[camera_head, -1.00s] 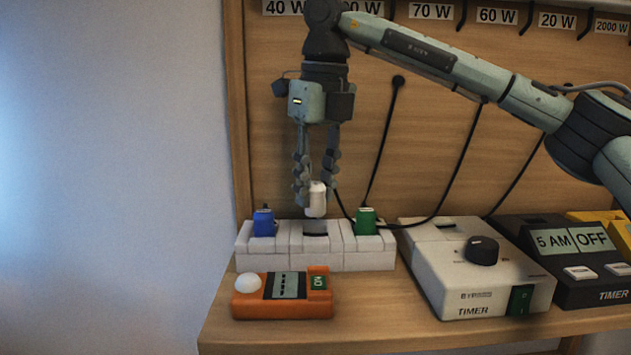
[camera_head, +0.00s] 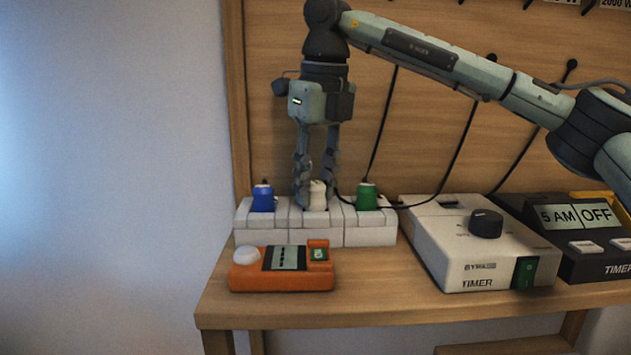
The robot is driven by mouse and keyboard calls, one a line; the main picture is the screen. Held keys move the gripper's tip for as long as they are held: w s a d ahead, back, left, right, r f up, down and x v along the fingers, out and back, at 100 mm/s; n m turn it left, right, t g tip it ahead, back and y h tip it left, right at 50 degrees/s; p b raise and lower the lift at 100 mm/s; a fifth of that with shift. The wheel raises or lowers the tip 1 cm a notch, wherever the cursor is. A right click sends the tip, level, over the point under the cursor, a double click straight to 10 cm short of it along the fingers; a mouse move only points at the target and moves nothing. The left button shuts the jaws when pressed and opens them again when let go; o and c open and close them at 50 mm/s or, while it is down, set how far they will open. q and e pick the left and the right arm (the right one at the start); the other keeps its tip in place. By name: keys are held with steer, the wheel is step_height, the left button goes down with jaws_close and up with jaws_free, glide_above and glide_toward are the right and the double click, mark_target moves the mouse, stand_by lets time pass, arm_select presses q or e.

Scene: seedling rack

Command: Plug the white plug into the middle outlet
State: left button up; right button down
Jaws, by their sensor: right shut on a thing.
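The white plug (camera_head: 318,195) is upright at the middle outlet of the white power strip (camera_head: 316,237), between the blue and green plugs. Its lower end meets the strip's top; how deep it sits cannot be told. My right gripper (camera_head: 316,198) points straight down with its fingers on both sides of the white plug, shut on it. The blue plug (camera_head: 263,198) sits in the left outlet and the green plug (camera_head: 367,197) in the right outlet. My left gripper is not in view.
An orange device (camera_head: 282,267) with a white dome lies in front of the strip. A white timer box (camera_head: 478,244) with a black knob and a dark timer (camera_head: 575,232) stand to the right. Black cords hang down the wooden back panel (camera_head: 430,130).

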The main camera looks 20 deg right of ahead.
steer(key=c, duration=1.1)
jaws_free()
steer(key=r, duration=0.4)
steer(key=s+r, duration=0.1)
steer(key=r, duration=0.7)
steer(key=shift+s+d, duration=0.2)
steer(key=shift+d, duration=0.05)
steer(key=shift+f, duration=0.1)
